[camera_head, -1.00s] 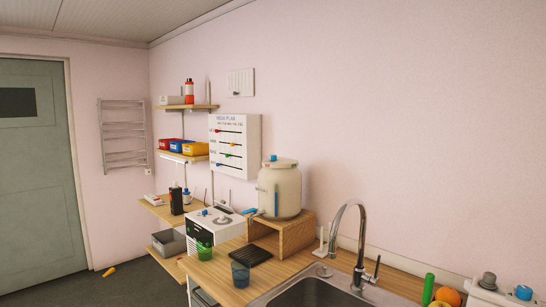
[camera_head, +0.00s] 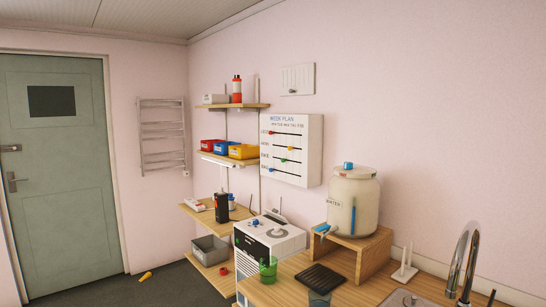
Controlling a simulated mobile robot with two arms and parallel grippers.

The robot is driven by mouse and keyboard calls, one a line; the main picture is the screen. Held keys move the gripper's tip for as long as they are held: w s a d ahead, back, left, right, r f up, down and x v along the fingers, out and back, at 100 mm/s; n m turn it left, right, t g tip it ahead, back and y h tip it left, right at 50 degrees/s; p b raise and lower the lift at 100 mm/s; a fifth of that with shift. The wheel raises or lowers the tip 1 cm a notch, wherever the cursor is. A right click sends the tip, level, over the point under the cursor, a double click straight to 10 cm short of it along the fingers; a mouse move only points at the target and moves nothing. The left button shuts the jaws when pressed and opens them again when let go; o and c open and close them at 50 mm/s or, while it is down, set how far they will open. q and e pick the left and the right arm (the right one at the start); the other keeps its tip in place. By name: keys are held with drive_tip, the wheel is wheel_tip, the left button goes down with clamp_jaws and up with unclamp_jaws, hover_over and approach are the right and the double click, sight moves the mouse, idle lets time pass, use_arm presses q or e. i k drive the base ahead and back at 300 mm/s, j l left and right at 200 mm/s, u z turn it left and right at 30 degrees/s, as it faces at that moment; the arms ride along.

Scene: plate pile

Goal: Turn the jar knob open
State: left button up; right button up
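The cream jar (camera_head: 354,203) stands upright on a wooden riser (camera_head: 372,251) at the back of the counter, against the pink wall. It has a lid with a blue knob (camera_head: 348,166) on top and a blue vertical strip on its front. A blue tap handle (camera_head: 324,230) sticks out low on its left side, above the counter. Whether the tap is open or closed is too small to tell. Neither of my grippers shows in the head view.
A green cup (camera_head: 267,269) and a blue-grey cup (camera_head: 319,299) stand on the counter, with a black drip mat (camera_head: 320,276) between them and the riser. A chrome faucet (camera_head: 464,262) rises at the right. A white machine (camera_head: 268,238) stands left of the counter. An orange object (camera_head: 146,276) lies on the floor.

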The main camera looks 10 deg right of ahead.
sight(347, 165)
drive_tip(key=i+j+u, duration=0.3)
drive_tip(key=i, duration=0.35)
drive_tip(key=i+j+u, duration=0.25)
drive_tip(key=i, duration=0.4)
drive_tip(key=i+j+u, duration=0.1)
drive_tip(key=i+u, duration=0.2)
drive_tip(key=i, duration=0.35)
drive_tip(key=i+z, duration=0.2)
drive_tip(key=i, duration=0.25)
drive_tip(key=i+j+z, duration=0.2)
drive_tip(key=i, duration=0.25)
drive_tip(key=i+z, duration=0.2)
drive_tip(key=i, duration=0.25)
